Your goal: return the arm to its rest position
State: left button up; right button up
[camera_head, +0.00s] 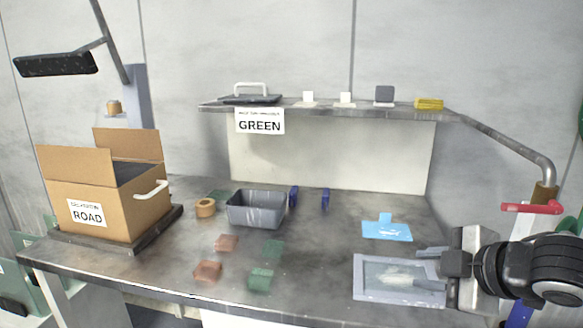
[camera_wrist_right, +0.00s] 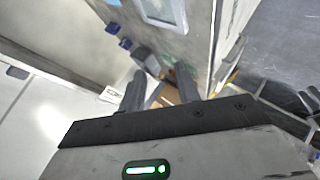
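My right gripper (camera_head: 431,269) reaches in from the right edge in the head view, pointing left over the front right of the bench. Its two fingers are apart with nothing between them. It overlaps the right side of a grey-framed tray (camera_head: 358,280); I cannot tell its height above it. The right wrist view also shows the right gripper (camera_wrist_right: 161,75) with a gap between its fingers. My left gripper is in neither view.
The metal bench (camera_head: 330,245) bears an open carton marked ROAD (camera_head: 125,205), a grey bin (camera_head: 257,222), red and green pads, a tape roll (camera_head: 205,208) and a blue card (camera_head: 387,232). A shelf (camera_head: 300,108) runs behind; a red-handled pipe (camera_head: 532,208) stands at right.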

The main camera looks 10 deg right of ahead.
jog(key=s+a+f+m+y, duration=0.1)
jog(key=s+a+f+m, duration=0.15)
jog(key=a+f, duration=0.4)
jog(key=s+a+f+m+y, duration=0.1)
jog(key=a+f+m, duration=0.2)
jog(key=f, duration=0.7)
jog(key=s+a+f+m+h, duration=0.1)
jog(key=s+a+f+m, duration=0.1)
jog(key=s+f, duration=0.3)
jog(key=s+a+f+m+h, duration=0.1)
jog(key=s+a+f+m, duration=0.1)
jog(key=s+f+m, duration=0.3)
jog(key=shift+s+a+f, duration=0.4)
jog(key=shift+s+f, duration=0.1)
jog(key=shift+f, duration=0.35)
jog(key=shift+d, duration=0.1)
